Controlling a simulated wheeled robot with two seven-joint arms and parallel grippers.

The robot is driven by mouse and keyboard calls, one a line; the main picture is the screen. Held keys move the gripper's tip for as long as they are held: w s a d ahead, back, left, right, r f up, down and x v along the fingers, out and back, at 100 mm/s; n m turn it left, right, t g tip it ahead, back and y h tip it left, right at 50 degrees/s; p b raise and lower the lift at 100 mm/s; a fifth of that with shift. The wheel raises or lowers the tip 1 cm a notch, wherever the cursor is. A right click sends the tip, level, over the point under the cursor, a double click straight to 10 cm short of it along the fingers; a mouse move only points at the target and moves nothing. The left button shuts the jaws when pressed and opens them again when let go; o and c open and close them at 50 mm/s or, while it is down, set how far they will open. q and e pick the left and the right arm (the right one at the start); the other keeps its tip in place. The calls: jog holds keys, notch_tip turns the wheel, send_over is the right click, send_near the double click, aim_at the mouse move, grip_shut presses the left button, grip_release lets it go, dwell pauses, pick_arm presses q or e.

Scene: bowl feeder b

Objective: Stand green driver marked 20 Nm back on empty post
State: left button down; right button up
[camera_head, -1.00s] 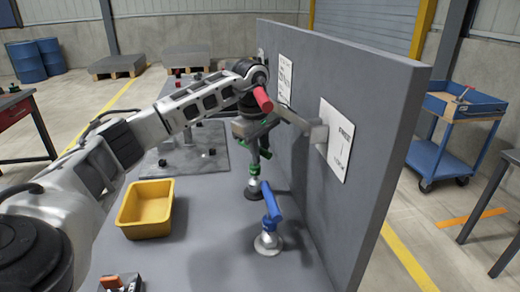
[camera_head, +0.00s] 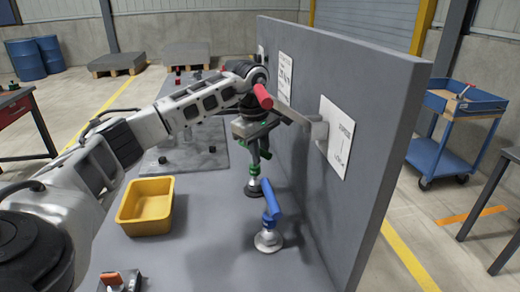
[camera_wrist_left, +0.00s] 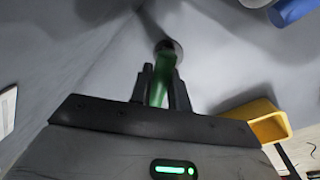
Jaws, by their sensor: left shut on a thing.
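The green driver (camera_wrist_left: 157,92) is between the two fingers of my left gripper (camera_wrist_left: 160,85) in the left wrist view. Green parts (camera_head: 254,170) show just above the base, mostly hidden by the gripper. I cannot read the 20 Nm mark. A blue driver (camera_head: 271,199) stands tilted on a nearer round base (camera_head: 268,240). My right gripper is not in view.
The grey upright panel (camera_head: 370,110) with paper sheets (camera_head: 338,140) stands close on the right. A bracket (camera_head: 318,130) juts from it near a red cylinder (camera_head: 262,96) by my wrist. A yellow bin (camera_head: 146,228) stands on the left of the bench.

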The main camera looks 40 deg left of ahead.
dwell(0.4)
pick_arm(q)
jog(key=c, duration=1.3)
grip_release()
jog(key=shift+o, duration=0.2)
jog(key=shift+f, duration=0.15)
notch_tip(320, 180, up, 16)
jog(key=s, duration=0.2)
jog(key=shift+s, duration=0.3)
